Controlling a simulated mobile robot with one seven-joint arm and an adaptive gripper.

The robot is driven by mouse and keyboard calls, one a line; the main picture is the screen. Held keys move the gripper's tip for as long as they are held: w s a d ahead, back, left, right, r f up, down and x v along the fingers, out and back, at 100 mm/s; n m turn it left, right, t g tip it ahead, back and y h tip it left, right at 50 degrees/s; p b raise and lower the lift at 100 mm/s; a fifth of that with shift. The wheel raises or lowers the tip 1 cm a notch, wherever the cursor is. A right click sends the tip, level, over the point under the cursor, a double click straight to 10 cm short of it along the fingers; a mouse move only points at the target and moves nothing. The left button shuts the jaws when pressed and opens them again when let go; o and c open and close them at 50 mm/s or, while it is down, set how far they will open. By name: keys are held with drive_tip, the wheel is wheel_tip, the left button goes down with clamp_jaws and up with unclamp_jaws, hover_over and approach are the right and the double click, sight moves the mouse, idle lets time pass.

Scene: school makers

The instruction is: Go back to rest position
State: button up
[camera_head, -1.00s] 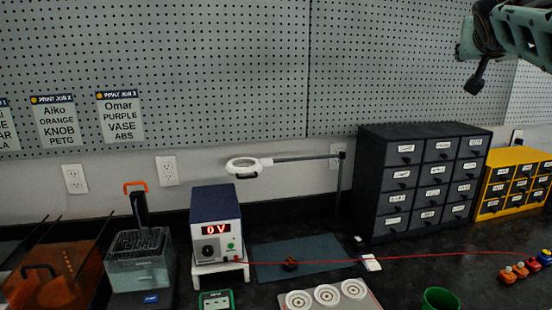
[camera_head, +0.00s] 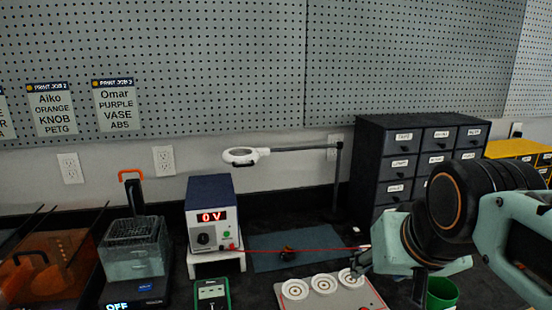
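My arm comes in from the right edge. Its dark wrist and pale teal parts fill the lower right. My gripper (camera_head: 360,262) seems to be the small grey end pointing left, just over the right-hand white ring dish (camera_head: 347,277). Its fingers are too small and blurred to tell open from shut, and I cannot tell whether it touches anything. The task names no other object.
A green cup (camera_head: 441,293) is partly hidden by my arm. Dark drawers (camera_head: 400,140), a magnifier lamp (camera_head: 245,156) and a blue mat (camera_head: 265,261) stand behind.

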drive_tip(key=s+a+f+n+g, duration=0.1)
drive_tip(key=s+a+f, duration=0.1)
drive_tip(key=s+f, duration=0.2)
drive_tip(key=s+a+f+g, duration=0.1)
drive_tip(key=s+a+f, duration=0.1)
drive_tip(key=s+f, duration=0.15)
wheel_tip(320, 180, up, 21)
drive_tip(key=w+p, duration=0.1)
drive_tip(key=p, duration=1.8)
drive_tip(key=shift+d+p, duration=0.35)
drive_tip(key=shift+p, duration=0.05)
drive_tip(key=shift+w+f, duration=0.1)
